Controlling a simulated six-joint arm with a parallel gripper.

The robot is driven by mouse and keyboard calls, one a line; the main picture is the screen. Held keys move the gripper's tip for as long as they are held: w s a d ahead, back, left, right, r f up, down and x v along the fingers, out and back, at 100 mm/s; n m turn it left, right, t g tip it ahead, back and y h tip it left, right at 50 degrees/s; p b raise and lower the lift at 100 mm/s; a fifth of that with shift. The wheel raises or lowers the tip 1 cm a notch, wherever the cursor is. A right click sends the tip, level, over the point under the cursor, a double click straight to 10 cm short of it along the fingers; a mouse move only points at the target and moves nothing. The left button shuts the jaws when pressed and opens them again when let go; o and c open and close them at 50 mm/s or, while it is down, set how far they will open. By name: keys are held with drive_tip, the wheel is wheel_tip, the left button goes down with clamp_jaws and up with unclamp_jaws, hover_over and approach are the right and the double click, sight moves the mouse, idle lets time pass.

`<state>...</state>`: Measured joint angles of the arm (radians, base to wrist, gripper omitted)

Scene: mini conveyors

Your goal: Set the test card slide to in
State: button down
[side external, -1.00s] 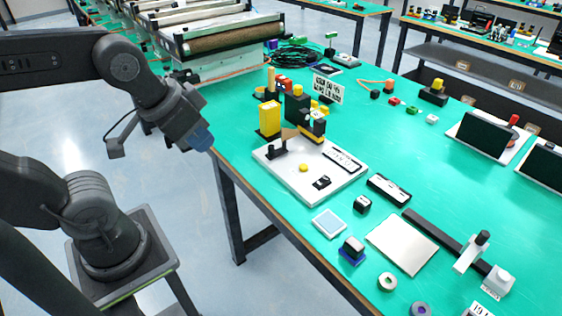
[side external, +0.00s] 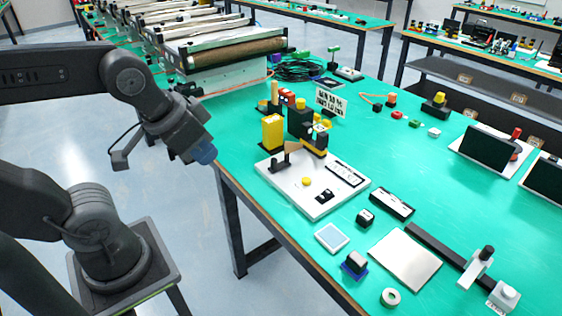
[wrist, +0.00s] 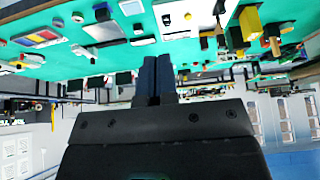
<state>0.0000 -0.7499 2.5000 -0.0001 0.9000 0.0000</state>
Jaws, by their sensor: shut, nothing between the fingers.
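I cannot tell for certain which part is the test card slide. A white panel (side external: 290,193) on the green bench carries a yellow button, a small black switch, a black labelled strip (side external: 345,173) and a yellow-and-black device (side external: 314,140). Further right, a dark rail (side external: 435,245) has a white slider with a black knob (side external: 480,265). My gripper (side external: 205,154) is beyond the bench's left edge, apart from the panel and touching nothing. In the wrist view my blue fingers (wrist: 156,75) are shut together and empty, with the bench upside down beyond them.
A yellow block (side external: 272,132) stands upright at the panel's back corner. A pale plate (side external: 405,258), a black labelled box (side external: 391,203) and small blocks lie right of the panel. Conveyors (side external: 225,48) stand at the back. The bench's left edge (side external: 237,185) lies beside my gripper.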

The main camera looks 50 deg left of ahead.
drive_tip(key=c, duration=1.9)
unclamp_jaws()
drive_tip(key=shift+o, duration=1)
drive_tip(key=shift+w, duration=0.1)
drive_tip(key=o, duration=0.6)
drive_tip(key=w+a+r+n+g, duration=0.1)
drive_tip(key=w+a+n, duration=0.1)
drive_tip(key=w+n, duration=0.5)
drive_tip(key=shift+w+a+r+n, duration=0.25)
drive_tip(key=shift+w+a+n, duration=0.15)
drive_tip(key=shift+n, duration=0.1)
drive_tip(key=shift+o, duration=0.5)
drive_tip(key=w+a+f+n+g, duration=0.2)
drive_tip(key=w+a+n, duration=0.2)
drive_tip(key=w+n, duration=0.4)
drive_tip(key=shift+w+a, duration=0.3)
drive_tip(key=shift+a, duration=0.05)
drive_tip(key=n+g, duration=0.3)
drive_tip(key=n, duration=1.3)
hover_over(274, 159)
wheel_tip(274, 159, down, 13)
drive_tip(key=shift+m, duration=0.3)
wheel_tip(274, 159, down, 13)
drive_tip(key=shift+d+r, duration=0.1)
drive_tip(key=shift+c, duration=0.4)
clamp_jaws()
